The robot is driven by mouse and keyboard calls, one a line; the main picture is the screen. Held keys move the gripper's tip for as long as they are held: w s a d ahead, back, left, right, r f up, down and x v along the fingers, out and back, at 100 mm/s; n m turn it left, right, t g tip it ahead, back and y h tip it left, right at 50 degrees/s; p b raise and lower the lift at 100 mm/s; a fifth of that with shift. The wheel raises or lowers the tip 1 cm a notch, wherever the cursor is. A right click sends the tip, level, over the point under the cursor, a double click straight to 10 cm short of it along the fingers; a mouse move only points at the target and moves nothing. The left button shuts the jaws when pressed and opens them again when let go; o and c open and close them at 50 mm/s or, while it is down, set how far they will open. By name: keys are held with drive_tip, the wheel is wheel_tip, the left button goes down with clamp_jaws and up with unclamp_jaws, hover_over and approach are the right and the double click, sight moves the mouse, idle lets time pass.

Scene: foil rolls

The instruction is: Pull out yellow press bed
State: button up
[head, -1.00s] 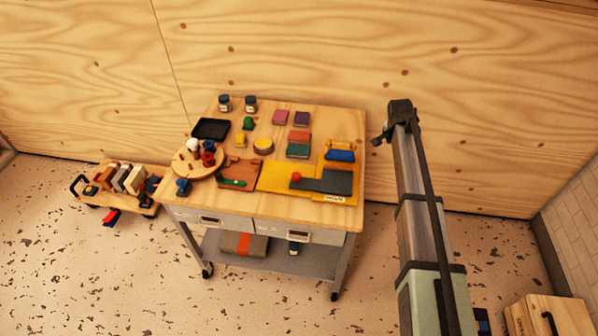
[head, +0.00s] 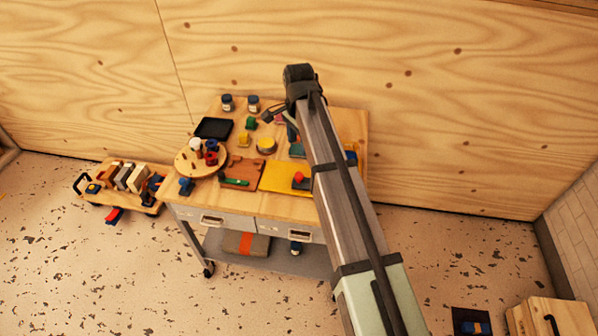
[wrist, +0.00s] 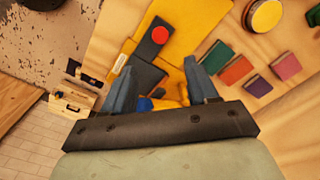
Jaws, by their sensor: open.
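The yellow press bed (head: 275,177) is a flat yellow plate on the table top, its right part hidden behind my arm in the head view. It also shows in the wrist view (wrist: 200,28), with a dark grey press part (wrist: 148,75) and a round red knob (wrist: 160,35) on it. My gripper (wrist: 160,76) is open, its two blue-grey fingers apart and nothing seen held between them. In the wrist view the fingers overlap the grey part and the yellow beyond it. I cannot tell how high above they are.
The wooden table (head: 350,122) also holds a brown board (head: 243,170), a round wooden disc (head: 188,160) with small pieces, a black tray (head: 214,128) and two jars. Coloured blocks (wrist: 236,69) lie to the right in the wrist view. A low cart (head: 120,185) stands left of the table.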

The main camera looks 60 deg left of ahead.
sight(299, 175)
wheel_tip(299, 175, down, 14)
drive_tip(key=shift+r, duration=0.25)
idle(0.3)
clamp_jaws()
idle(0.5)
